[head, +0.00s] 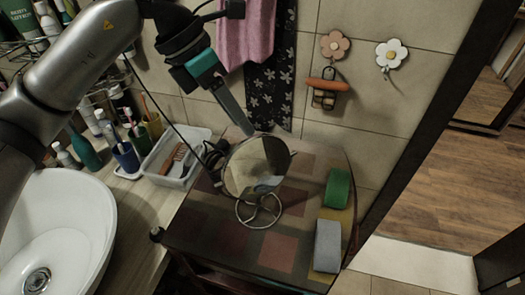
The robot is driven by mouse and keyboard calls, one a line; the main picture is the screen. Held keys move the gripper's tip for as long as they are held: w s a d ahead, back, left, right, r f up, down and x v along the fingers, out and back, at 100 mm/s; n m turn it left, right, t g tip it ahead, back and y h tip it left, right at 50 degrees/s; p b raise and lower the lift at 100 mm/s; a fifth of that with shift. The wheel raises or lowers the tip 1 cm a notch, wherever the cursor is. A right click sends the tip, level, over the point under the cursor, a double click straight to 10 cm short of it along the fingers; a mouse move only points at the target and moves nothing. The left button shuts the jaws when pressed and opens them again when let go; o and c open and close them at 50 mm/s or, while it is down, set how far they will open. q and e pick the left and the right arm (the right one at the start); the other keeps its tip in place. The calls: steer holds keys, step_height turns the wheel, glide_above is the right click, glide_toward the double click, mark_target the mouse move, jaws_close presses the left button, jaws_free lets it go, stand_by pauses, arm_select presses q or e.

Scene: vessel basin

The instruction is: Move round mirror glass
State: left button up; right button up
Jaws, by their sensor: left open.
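The round mirror (256,168) stands upright, slightly tilted, on a thin wire stand (258,211) on a dark checkered cabinet top. Its glass reflects light and dark shapes. My left gripper (247,130) comes down from above, with a teal body and a long grey finger whose tip is just above the mirror's top left edge. The gripper is open and holds nothing. Only one finger shows clearly; whether the tip touches the rim cannot be told. My right gripper is out of view.
A green block (338,189) and a grey block (327,246) lie right of the mirror. A white tray (180,158) with brushes and a cable is at left, beside cups and bottles. A white basin (60,225) stands front left. Towels hang behind.

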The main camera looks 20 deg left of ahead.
mark_target(262, 161)
arm_select(q)
steer(key=x, duration=0.9)
steer(key=shift+d+f, duration=0.15)
steer(key=shift+f, duration=0.1)
steer(key=shift+c, duration=0.3)
jaws_close()
stand_by(0.6)
